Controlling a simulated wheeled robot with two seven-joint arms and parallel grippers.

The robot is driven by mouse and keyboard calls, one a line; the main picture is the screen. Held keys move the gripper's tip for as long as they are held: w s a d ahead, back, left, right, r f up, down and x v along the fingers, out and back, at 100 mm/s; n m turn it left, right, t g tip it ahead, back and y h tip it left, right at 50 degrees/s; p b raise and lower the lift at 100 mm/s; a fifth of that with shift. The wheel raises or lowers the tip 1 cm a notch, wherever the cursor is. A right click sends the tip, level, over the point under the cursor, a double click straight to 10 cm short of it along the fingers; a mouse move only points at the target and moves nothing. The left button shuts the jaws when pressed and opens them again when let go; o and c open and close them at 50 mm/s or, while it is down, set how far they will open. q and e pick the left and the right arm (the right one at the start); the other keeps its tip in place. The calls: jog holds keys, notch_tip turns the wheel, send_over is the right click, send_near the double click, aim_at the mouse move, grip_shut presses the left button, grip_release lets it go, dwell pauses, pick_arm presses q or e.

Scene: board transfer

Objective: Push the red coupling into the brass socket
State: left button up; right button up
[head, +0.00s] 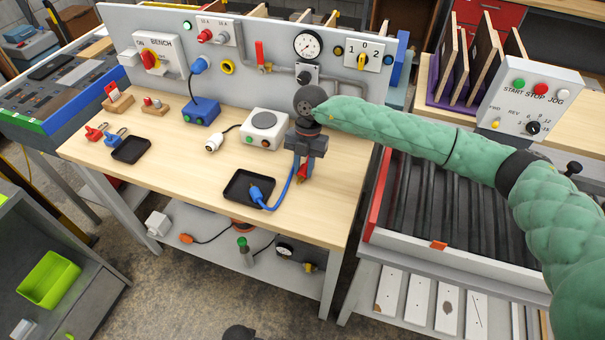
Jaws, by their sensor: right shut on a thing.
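My right gripper (303,166) points down over the right part of the bench, in front of the back panel. It is shut on the red coupling (302,173), which shows only partly between the fingers. A blue hose (284,194) hangs from beside the fingers to a blue fitting (254,193) in a black tray. The back panel carries a yellow ring-shaped socket (228,67) and a small brass-coloured fitting (266,68) below a red lever. I cannot tell which is the brass socket. The coupling is apart from both.
The black tray (237,182) lies near the bench front. A white box with a round grey top (264,122) stands left of my right gripper, and a blue box (201,112) stands farther left. A gauge (307,44) and switches fill the panel. The front left bench top is mostly clear.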

aim_at(304, 168)
jog(key=shift+r, duration=0.1)
jog(key=shift+r+p, duration=0.9)
jog(key=shift+r, duration=2)
